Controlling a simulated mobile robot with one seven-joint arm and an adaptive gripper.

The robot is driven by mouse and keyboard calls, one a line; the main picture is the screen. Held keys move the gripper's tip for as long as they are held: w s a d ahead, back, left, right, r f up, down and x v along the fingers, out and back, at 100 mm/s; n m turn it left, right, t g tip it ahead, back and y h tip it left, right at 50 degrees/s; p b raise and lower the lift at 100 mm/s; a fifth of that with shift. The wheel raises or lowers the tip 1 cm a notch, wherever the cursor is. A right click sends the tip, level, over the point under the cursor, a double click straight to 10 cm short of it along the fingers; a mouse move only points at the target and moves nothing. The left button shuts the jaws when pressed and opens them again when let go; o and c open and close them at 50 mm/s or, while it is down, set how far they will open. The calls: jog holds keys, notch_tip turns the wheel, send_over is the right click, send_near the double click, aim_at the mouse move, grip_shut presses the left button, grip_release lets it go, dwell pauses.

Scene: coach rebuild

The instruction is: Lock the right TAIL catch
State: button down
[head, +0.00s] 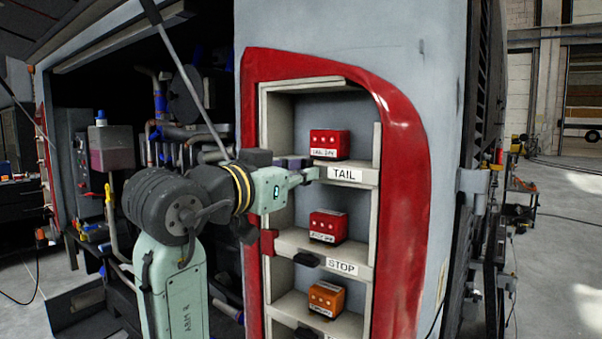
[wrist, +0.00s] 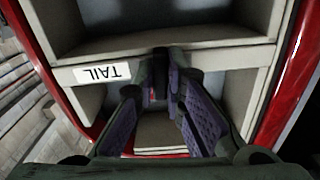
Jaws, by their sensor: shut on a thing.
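The TAIL shelf (head: 347,174) is the top labelled ledge in the red-framed lamp recess, with a red lamp unit (head: 329,144) on it. My gripper (head: 307,174) reaches in from the left to the shelf's front edge, left of its label. In the wrist view the picture is upside down, and my purple-padded fingers (wrist: 161,80) close around a dark catch (wrist: 161,58) at the shelf edge. A small red part shows between the fingers. The fingers hide most of the catch, so I cannot tell its lock position.
Below are the STOP shelf (head: 342,265) with a red unit (head: 328,226) and a dark catch (head: 306,259), and a lower shelf with an orange unit (head: 326,299). The recess's red frame (head: 405,180) curves around on the right. An open engine bay lies behind my arm.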

jog(key=shift+n, duration=0.6)
jog(key=c, duration=1.7)
grip_release()
jog(key=shift+o, duration=0.2)
jog(key=v, duration=1.2)
